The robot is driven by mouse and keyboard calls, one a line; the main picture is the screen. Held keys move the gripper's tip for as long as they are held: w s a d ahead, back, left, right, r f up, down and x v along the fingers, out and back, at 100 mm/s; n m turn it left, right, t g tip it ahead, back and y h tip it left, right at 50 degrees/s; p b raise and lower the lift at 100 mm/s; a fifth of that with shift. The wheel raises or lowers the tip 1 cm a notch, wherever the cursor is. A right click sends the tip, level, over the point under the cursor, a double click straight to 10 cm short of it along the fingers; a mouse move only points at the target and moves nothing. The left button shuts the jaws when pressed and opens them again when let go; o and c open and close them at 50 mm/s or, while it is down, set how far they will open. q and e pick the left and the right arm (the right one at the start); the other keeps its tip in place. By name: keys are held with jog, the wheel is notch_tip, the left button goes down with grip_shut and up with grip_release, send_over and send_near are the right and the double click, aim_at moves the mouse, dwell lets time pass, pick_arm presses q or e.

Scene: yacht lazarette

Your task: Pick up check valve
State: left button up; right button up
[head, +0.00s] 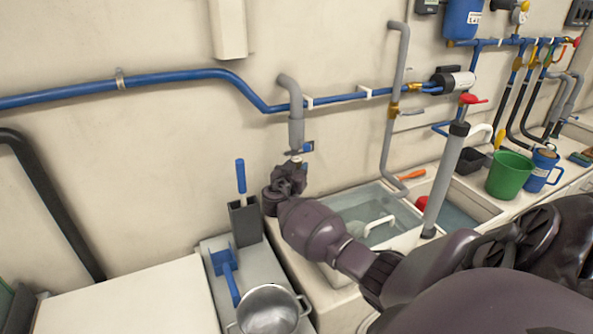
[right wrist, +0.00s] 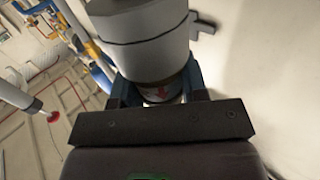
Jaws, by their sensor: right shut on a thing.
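My right gripper (head: 297,156) is raised against the wall at the lower end of a grey elbowed pipe (head: 296,115). Its blue-dark fingers are shut on the check valve (right wrist: 160,94), a short piece with a red arrow on a pale band, seen in the right wrist view between the fingers. A wide grey cylinder (right wrist: 150,45) sits just beyond it there; I cannot tell whether the valve is joined to it. In the head view the valve is mostly hidden by the gripper. My left gripper is not in view.
A blue pipe (head: 170,76) runs along the wall. A grey upright tube (head: 446,180) and green bucket (head: 509,176) stand right.

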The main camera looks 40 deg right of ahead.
aim_at(296, 159)
jog(key=shift+r, duration=0.45)
notch_tip(296, 159, up, 2)
jog(key=shift+r, duration=0.25)
jog(key=b+v, duration=0.1)
jog(key=v, duration=1.7)
jog(key=shift+b, duration=0.3)
jog(key=shift+f+b, duration=0.1)
jog(key=shift+b, duration=0.25)
jog(key=shift+s, duration=0.15)
jog(key=s+a, duration=0.2)
jog(key=s, duration=0.6)
jog(key=shift+s+a, duration=0.2)
jog(key=shift+a, duration=0.15)
